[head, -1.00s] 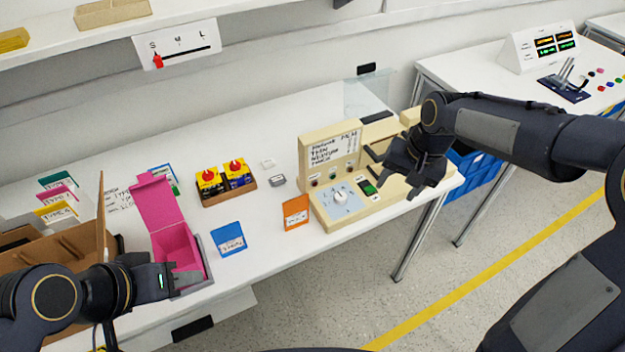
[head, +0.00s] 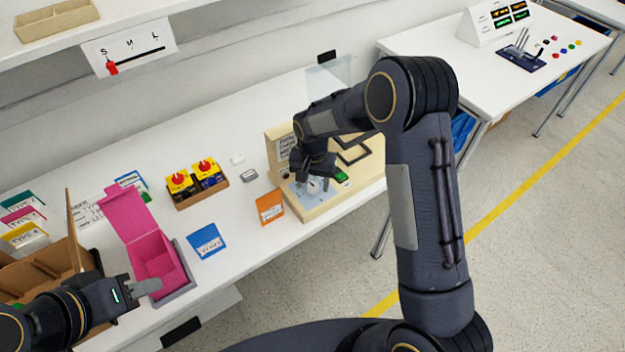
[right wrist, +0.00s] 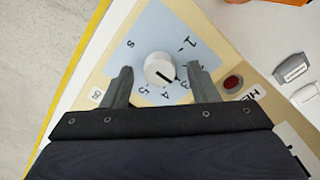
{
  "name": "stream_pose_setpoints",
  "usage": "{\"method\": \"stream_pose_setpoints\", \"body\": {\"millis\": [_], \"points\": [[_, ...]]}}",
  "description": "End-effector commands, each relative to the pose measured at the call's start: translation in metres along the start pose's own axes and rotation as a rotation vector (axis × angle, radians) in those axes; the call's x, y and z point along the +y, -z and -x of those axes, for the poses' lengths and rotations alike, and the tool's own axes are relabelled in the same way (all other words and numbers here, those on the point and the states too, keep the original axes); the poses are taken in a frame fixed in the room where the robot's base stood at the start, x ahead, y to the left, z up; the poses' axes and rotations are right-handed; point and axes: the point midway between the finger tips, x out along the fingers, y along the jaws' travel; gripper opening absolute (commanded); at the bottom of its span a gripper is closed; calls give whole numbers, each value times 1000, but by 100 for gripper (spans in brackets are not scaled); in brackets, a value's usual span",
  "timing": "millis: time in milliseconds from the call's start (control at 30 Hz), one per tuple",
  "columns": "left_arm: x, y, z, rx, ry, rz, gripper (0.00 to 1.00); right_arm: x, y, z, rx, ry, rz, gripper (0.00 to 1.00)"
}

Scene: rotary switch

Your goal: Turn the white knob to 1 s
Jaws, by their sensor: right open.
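The white knob (right wrist: 160,68) sits on a pale blue dial plate (right wrist: 152,28) in the right wrist view. Its black mark points toward the lower right, near the 3 and 4; the 1 is at the upper right and an "s" at the upper left. My right gripper (right wrist: 160,70) is open, one finger on each side of the knob with gaps. In the head view the knob (head: 314,186) is partly hidden below my right gripper (head: 317,170). My left gripper (head: 146,288) is by the pink box (head: 156,262); its jaws are unclear.
The beige panel (head: 310,214) carries the dial and a green button (head: 341,176). A red button (right wrist: 232,83) is close to my right finger in the wrist view.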

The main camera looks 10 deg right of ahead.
Motion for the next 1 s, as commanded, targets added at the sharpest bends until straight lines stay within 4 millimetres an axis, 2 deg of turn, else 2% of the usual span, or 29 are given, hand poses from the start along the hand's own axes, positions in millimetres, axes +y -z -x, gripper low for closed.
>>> {"method": "stream_pose_setpoints", "body": {"millis": [300,633,1000], "points": [[0,0,0,0,0,0,36,0,0,-4,1,1,0,54],[0,0,0,0,0,0,36,0,0,-4,1,1,1,11],[-2,-2,-5,0,0,0,36,0,0,-5,1,1,60,9]]}}
